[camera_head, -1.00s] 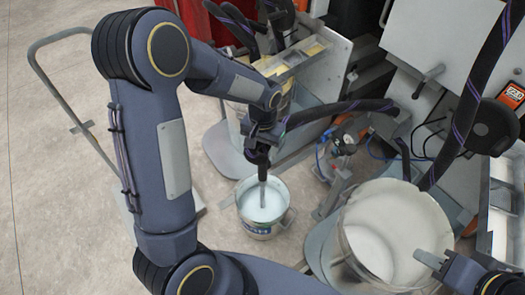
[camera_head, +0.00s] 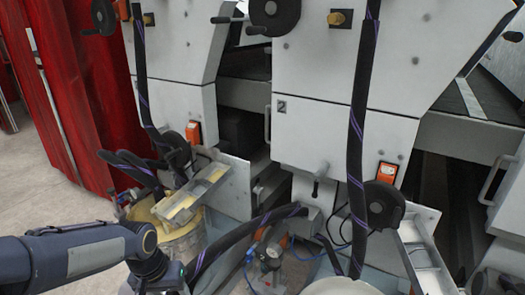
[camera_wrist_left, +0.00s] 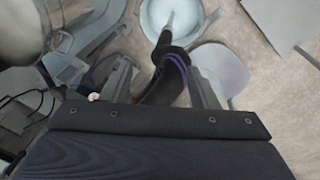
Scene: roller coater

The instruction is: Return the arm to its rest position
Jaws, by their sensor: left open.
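My left arm (camera_head: 85,252) comes in from the left along the bottom of the head view; its fingers are not clear there. In the left wrist view my left gripper (camera_wrist_left: 158,78) is open. A black hose (camera_wrist_left: 168,82) with a purple stripe runs between or just beyond the two fingers; I cannot tell whether it touches them. The hose's metal tube (camera_wrist_left: 169,20) stands in a bucket of pale liquid (camera_wrist_left: 145,24) beyond the fingertips. The bucket is out of the head view. My right gripper is in neither view.
Grey coater machines (camera_head: 345,110) fill the back, with more striped hoses (camera_head: 357,150) hanging in front. A yellowish container (camera_head: 183,248) stands near my left wrist. A red curtain (camera_head: 85,80) hangs at left. Open floor (camera_head: 45,165) shows at left.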

